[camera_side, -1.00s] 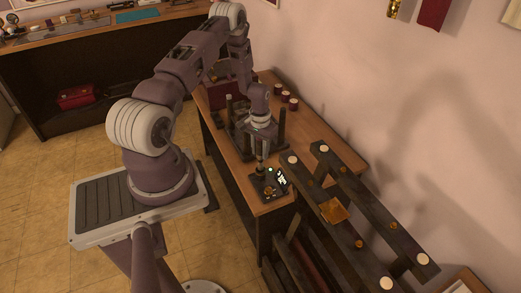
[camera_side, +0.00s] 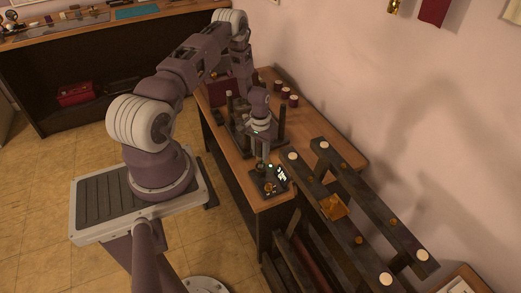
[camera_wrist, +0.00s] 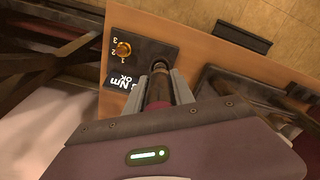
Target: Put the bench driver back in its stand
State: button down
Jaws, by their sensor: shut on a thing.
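The bench driver (camera_wrist: 158,92) is a dark cylinder with a reddish lower part, held between the two grey fingers of my gripper (camera_wrist: 166,88). In the side view my gripper (camera_side: 261,150) points down over the near end of the bench. Below it is a dark stand block (camera_side: 268,182), which in the wrist view shows as a black panel (camera_wrist: 150,50) with a lit "Nm OK" display, an orange knob and numbers. The driver's far end meets a round dark opening (camera_wrist: 160,66) at the panel's edge. I cannot tell how deep it sits.
The wooden bench (camera_side: 240,180) has dark upright posts (camera_side: 281,122) behind my gripper and several red pots (camera_side: 285,93) further back. A dark beam rack with an amber block (camera_side: 333,207) stands close on the right. A dark tray (camera_wrist: 235,90) lies beside the panel.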

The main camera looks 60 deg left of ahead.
jog(key=shift+f, duration=1)
jog(key=c, duration=1)
grip_release()
jog(key=shift+r, duration=0.1)
notch_tip(320, 180, up, 7)
jog(key=shift+f, duration=0.1)
